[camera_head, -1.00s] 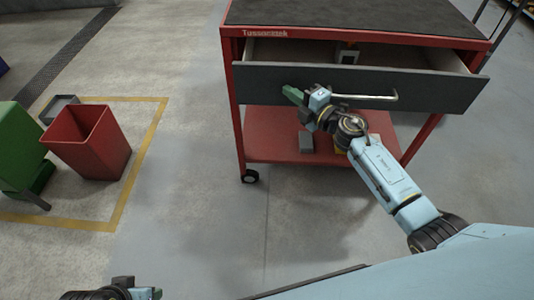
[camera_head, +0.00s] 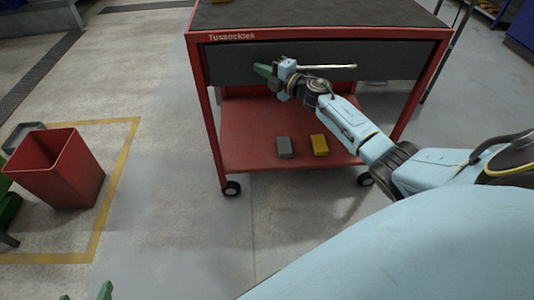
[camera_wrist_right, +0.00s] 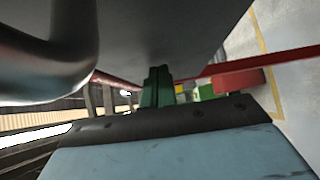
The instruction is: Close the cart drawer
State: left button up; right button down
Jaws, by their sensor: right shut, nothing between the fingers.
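The red cart (camera_head: 196,75) stands ahead of me with a dark top. Its dark grey drawer (camera_head: 390,60) now has its front flush with the cart's frame, and no open gap shows above it. A silver bar handle (camera_head: 330,67) runs along the drawer front. My right gripper (camera_head: 262,71) is shut and empty, at the drawer front by the handle's left end. In the right wrist view its green fingers (camera_wrist_right: 157,87) are together beside the grey drawer front (camera_wrist_right: 170,35). Of my left gripper, only green fingertips (camera_head: 104,291) show at the bottom left edge.
A grey block (camera_head: 284,147) and a yellow block (camera_head: 319,145) lie on the cart's lower shelf (camera_head: 245,125). A red bin (camera_head: 58,170) stands at the left inside a yellow floor line. The floor between bin and cart is clear.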

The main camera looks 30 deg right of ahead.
jog(key=shift+w+d+r, duration=0.15)
jog(key=shift+d+r, duration=0.15)
jog(key=shift+r, duration=0.1)
pick_arm(q)
jog(key=s+a+f+g+y+p, duration=0.25)
jog(key=s+f+g, duration=0.3)
jog(key=s, duration=0.35)
notch_tip(320, 180, down, 7)
jog(key=a+g+p, duration=0.1)
jog(key=a+p, duration=0.1)
jog(key=shift+w+a+r+g+p, duration=0.2)
jog(key=shift+w+a+g+p, duration=0.1)
jog(key=shift+a+g+p, duration=0.1)
pick_arm(e)
jog(key=s, duration=1.3)
jog(key=shift+s+f, duration=0.25)
jog(key=shift+f, duration=0.1)
